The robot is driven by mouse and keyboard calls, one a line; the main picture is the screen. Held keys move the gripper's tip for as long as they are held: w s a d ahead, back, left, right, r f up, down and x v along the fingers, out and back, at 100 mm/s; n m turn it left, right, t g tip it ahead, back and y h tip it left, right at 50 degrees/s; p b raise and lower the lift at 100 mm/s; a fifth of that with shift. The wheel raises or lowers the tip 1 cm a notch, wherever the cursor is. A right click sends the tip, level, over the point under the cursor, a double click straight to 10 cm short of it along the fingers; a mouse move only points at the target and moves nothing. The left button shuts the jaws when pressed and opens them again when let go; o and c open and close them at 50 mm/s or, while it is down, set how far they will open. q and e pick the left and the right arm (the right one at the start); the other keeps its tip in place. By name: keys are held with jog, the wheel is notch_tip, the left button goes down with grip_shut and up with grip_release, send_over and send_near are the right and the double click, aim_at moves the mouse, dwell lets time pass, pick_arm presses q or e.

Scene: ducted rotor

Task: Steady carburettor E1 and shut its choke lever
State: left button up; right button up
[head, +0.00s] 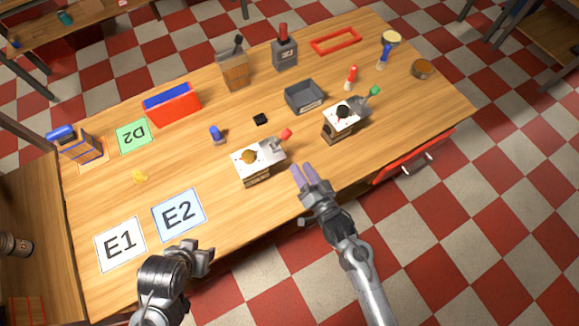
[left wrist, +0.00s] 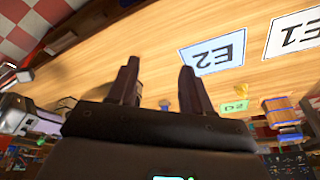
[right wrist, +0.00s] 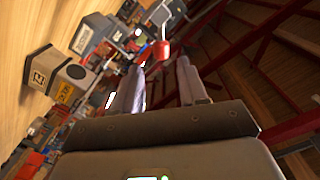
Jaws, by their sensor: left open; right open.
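Two white-topped carburettor-like units stand on the table in the head view. The nearer one (head: 247,172) has a gold disc on top and a lever with a red knob (head: 286,133) raised at its right. The farther one (head: 336,128) has a black disc and a green-knobbed lever (head: 374,91). I cannot read which unit is E1. My right gripper (head: 303,171) is open and empty, just right of the nearer unit and apart from it. A red knob (right wrist: 161,49) shows beyond its fingers in the right wrist view. My left gripper (head: 205,256) is open and empty near the table's front edge.
Flat cards marked E1 (head: 121,258), E2 (head: 179,230) and D2 (head: 119,147) lie on the left. A grey tray (head: 304,108), a black block (head: 260,119) and a blue-topped piece (head: 217,139) stand behind the units. The open red drawer (head: 400,170) juts out at the front right.

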pick_arm(q)
jog(key=o, duration=0.4)
jog(key=shift+d+f, duration=0.5)
jog(key=shift+d, duration=0.4)
jog(key=w+d+r+m+t+h, duration=0.1)
jog(key=w+d+r+m+h, duration=0.25)
jog(key=w+d, duration=0.55)
jog(key=w+d+r+m+t+h, duration=0.15)
jog(key=w+d+m, duration=0.3)
jog(key=d, duration=0.85)
jog(key=w+d+r+m+h, duration=0.35)
jog(key=w+d, duration=0.35)
jog(key=d, duration=0.4)
jog(key=w+a+f+g+y, duration=0.1)
jog(key=w+a+f+g, duration=0.15)
jog(key=w+a, duration=0.35)
jog(key=g+y, duration=0.4)
jog(key=y, duration=0.4)
send_near(248, 155)
jog(key=shift+s+a+h, duration=0.1)
jog(key=shift+a+h, duration=0.15)
jog(key=shift+a, duration=0.05)
notch_tip(248, 155, down, 9)
jog(key=shift+f, duration=0.15)
